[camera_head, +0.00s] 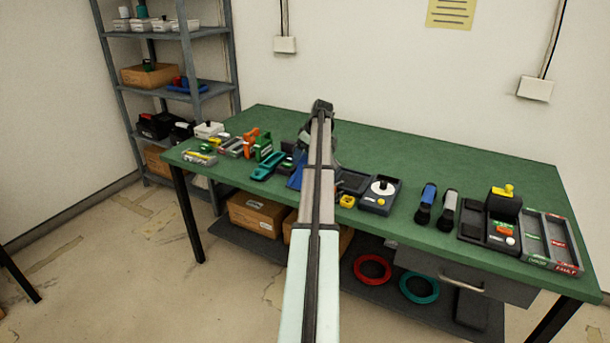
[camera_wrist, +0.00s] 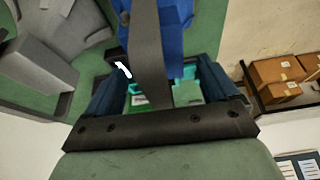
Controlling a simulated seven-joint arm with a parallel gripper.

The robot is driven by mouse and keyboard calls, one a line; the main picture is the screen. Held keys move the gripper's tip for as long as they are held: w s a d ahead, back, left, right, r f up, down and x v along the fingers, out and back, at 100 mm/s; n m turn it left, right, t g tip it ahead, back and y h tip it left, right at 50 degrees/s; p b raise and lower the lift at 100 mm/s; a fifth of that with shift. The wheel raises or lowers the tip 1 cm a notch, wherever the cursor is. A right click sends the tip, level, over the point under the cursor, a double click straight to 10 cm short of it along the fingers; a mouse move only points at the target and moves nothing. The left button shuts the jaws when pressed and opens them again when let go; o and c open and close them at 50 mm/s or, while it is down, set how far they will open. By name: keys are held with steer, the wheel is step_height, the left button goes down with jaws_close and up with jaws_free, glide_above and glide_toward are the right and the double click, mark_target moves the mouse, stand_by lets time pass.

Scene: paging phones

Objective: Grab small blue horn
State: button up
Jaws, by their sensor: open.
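A bright blue piece (camera_wrist: 172,38), which may be the small blue horn, fills the top middle of the wrist view. A grey strip crosses in front of its left side. My gripper (camera_wrist: 165,78) is open, and the blue piece lies at and beyond its mouth; I cannot tell whether they touch. In the head view a blue piece (camera_head: 296,178) shows just left of my arm, near the table's front edge. My arm hides much of it and my gripper there. Its full shape is not clear.
The green table (camera_head: 430,170) holds a teal handset (camera_head: 268,165), orange and green pieces to the left, and a grey box with a white dial (camera_head: 380,194) to the right. Torches and a dark tray (camera_head: 545,240) stand further right. The table's back right is clear.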

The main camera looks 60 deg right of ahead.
steer(key=shift+f, duration=0.25)
stand_by(0.4)
jaws_close()
stand_by(0.7)
